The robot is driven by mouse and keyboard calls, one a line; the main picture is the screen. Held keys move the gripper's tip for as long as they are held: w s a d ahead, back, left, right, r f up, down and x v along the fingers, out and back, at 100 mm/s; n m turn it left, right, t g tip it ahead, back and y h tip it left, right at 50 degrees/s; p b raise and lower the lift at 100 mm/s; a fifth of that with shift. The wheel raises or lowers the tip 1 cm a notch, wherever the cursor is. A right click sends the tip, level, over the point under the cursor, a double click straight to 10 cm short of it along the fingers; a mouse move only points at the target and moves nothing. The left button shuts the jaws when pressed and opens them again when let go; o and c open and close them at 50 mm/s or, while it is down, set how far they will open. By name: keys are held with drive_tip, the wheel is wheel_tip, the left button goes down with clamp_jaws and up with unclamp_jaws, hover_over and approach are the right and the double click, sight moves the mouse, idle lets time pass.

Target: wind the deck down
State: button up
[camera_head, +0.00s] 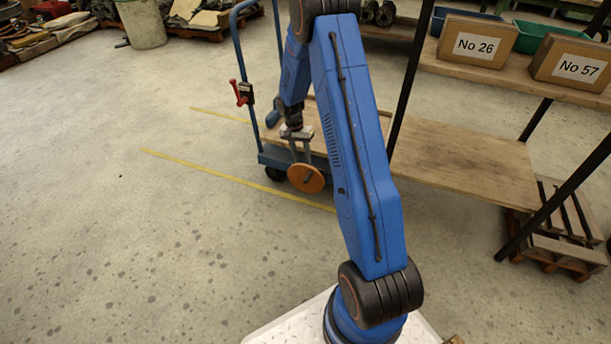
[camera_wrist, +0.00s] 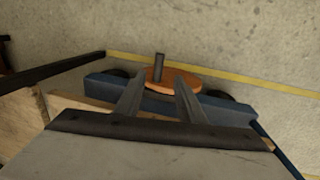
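A blue cart (camera_head: 276,157) carries a light wooden deck (camera_head: 314,122) at a low height. An orange handwheel (camera_head: 306,183) with a short dark peg (camera_head: 308,179) is at the cart's near end. My gripper (camera_head: 301,160) is just above the wheel in the head view, its two fingers apart. In the wrist view the fingers (camera_wrist: 160,80) are open, with the dark peg (camera_wrist: 159,66) showing between their tips and the orange wheel (camera_wrist: 155,83) behind them. I cannot tell whether the fingers touch the peg or wheel. My arm hides part of the deck.
A shelf rack (camera_head: 455,160) stands right of the cart, with boxes marked No 26 (camera_head: 474,46) and No 57 (camera_head: 580,68) on its upper board. A pallet (camera_head: 560,235) lies beside it. Yellow floor lines (camera_head: 210,170) run by the cart. The floor at left is clear.

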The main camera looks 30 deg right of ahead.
sight(307, 177)
drive_tip(key=f, duration=0.3)
drive_tip(key=s+f, duration=0.1)
drive_tip(key=f, duration=0.3)
drive_tip(key=d+f, duration=0.1)
drive_tip(key=f, duration=0.2)
drive_tip(key=shift+s+d+f, duration=0.1)
drive_tip(key=shift+s+f, duration=0.1)
drive_tip(key=shift+s, duration=0.05)
clamp_jaws()
